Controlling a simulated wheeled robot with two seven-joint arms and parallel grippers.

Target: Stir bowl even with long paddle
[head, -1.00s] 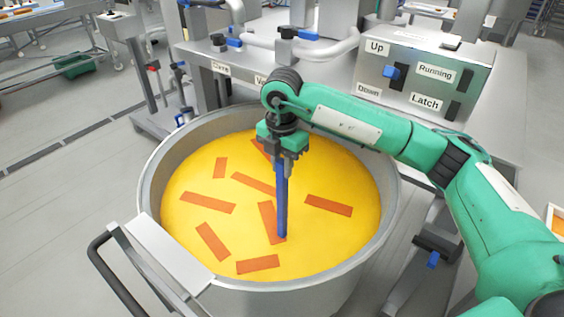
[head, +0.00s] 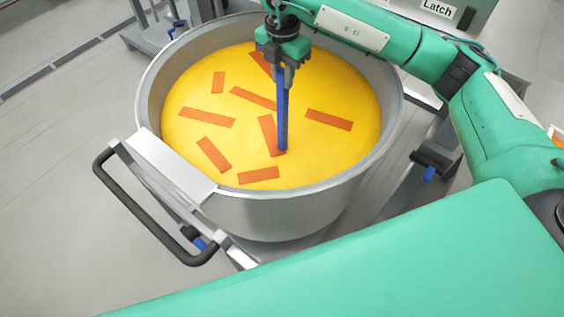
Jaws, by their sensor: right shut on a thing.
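A large round steel bowl (head: 290,208) stands in the middle of the head view. It holds a smooth yellow mass (head: 200,150) with several flat orange-red strips (head: 207,117) scattered unevenly on top. My right gripper (head: 283,64) is above the bowl, pointing down, shut on the blue long paddle (head: 282,110). My left gripper is not in view.
A black handle (head: 140,215) and a pale flat plate (head: 170,165) are on the bowl's near left side. A grey frame with a blue-tipped part (head: 428,174) is at the right. A panel marked Latch (head: 440,10) shows at the top right. Grey floor (head: 60,150) is clear at the left.

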